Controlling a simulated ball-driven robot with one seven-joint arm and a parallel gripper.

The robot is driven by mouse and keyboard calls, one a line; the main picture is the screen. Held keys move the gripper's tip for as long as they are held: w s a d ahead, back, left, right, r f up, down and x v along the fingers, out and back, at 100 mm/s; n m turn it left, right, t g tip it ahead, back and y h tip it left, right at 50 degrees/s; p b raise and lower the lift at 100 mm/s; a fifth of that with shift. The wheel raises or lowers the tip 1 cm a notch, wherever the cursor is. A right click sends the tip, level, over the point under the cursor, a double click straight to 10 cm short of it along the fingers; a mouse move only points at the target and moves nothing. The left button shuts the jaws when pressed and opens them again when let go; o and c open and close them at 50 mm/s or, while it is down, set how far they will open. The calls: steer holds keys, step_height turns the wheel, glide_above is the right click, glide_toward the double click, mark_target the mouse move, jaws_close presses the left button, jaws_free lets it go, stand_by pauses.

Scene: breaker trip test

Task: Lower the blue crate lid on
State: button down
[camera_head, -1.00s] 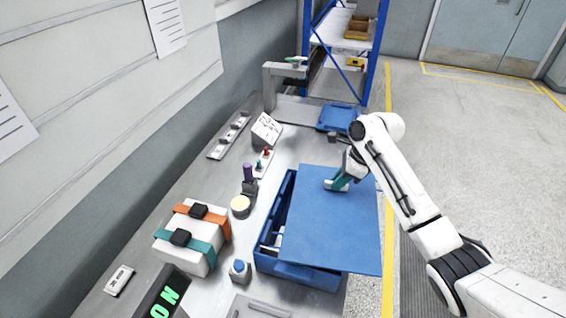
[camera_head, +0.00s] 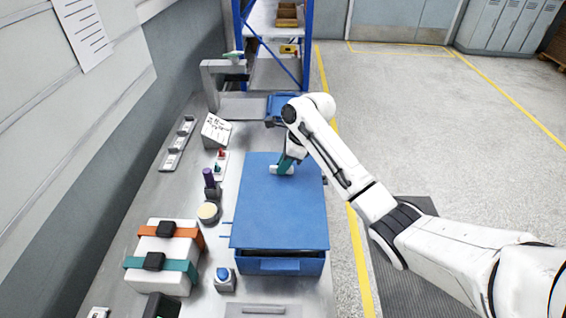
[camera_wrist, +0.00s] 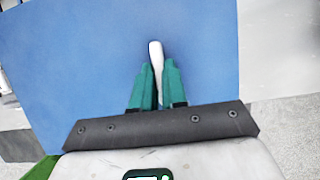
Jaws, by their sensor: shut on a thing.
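The blue lid (camera_head: 278,212) is over the blue crate (camera_head: 285,265) on the bench. The lid lies nearly square over the crate's opening. A dark gap shows between its near edge and the crate's front wall, so the near side is not seated. My gripper (camera_head: 285,165) is at the lid's far part, shut on its white handle (camera_wrist: 155,62). In the wrist view the green fingers (camera_wrist: 156,85) close around this handle, and the blue lid (camera_wrist: 90,60) fills much of the picture. The crate's inside is hidden.
A white box with orange and teal straps (camera_head: 165,255), a blue button (camera_head: 224,278), a round cream-topped piece (camera_head: 208,212) and a purple-topped item (camera_head: 209,180) stand left of the crate. A blue tray (camera_head: 283,107) lies behind.

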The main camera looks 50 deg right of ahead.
steer(key=shift+f, duration=2.4)
steer(key=c, duration=1.1)
jaws_free()
steer(key=b+v, duration=0.1)
steer(key=v, duration=0.9)
steer(key=shift+s+d+r, duration=0.15)
steer(key=shift+r, duration=0.2)
